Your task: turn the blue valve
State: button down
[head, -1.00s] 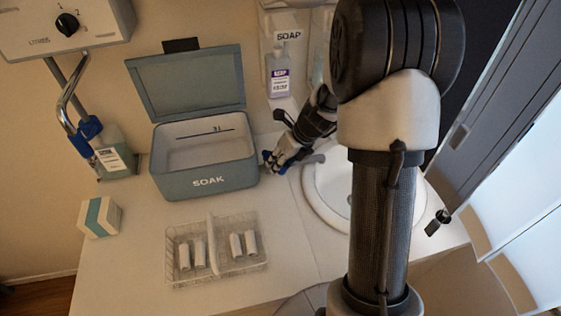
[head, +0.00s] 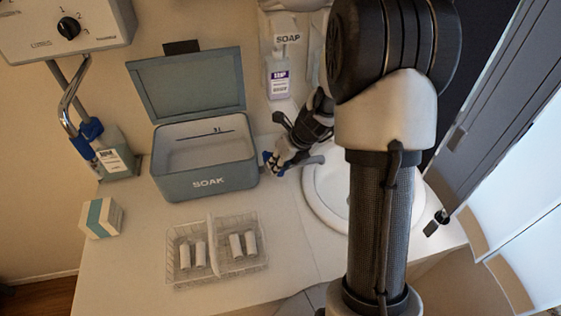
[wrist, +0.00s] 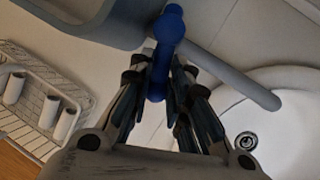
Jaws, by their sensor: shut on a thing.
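The blue valve (wrist: 167,32) is a bar-shaped handle at the base of a grey tap spout (wrist: 225,72) in the wrist view. My gripper (wrist: 158,82) has its fingers on both sides of the handle's near end and is shut on it. In the head view, my gripper (head: 281,158) is at the left of the sink beside the box, with a bit of the blue valve (head: 268,159) showing. Most of the valve is hidden there by the fingers.
The grey-blue SOAK box (head: 208,183), lid open, stands just left of my gripper. A white sink (head: 313,198) is to the right, partly behind my arm. A wire basket (head: 178,272) with several white rolls, a small carton (head: 101,218) and a soap bottle (head: 279,77) stand around.

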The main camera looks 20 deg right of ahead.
jog(key=shift+a+r+m+h+p, duration=0.15)
jog(key=shift+a+m+h+p, duration=0.4)
jog(key=shift+m, duration=0.65)
jog(key=shift+a+m+t, duration=0.3)
jog(key=shift+a+m, duration=0.05)
jog(key=shift+m, duration=0.45)
jog(key=c, duration=1.5)
grip_release()
jog(key=shift+v, duration=3.85)
jog(key=shift+s+a, duration=0.1)
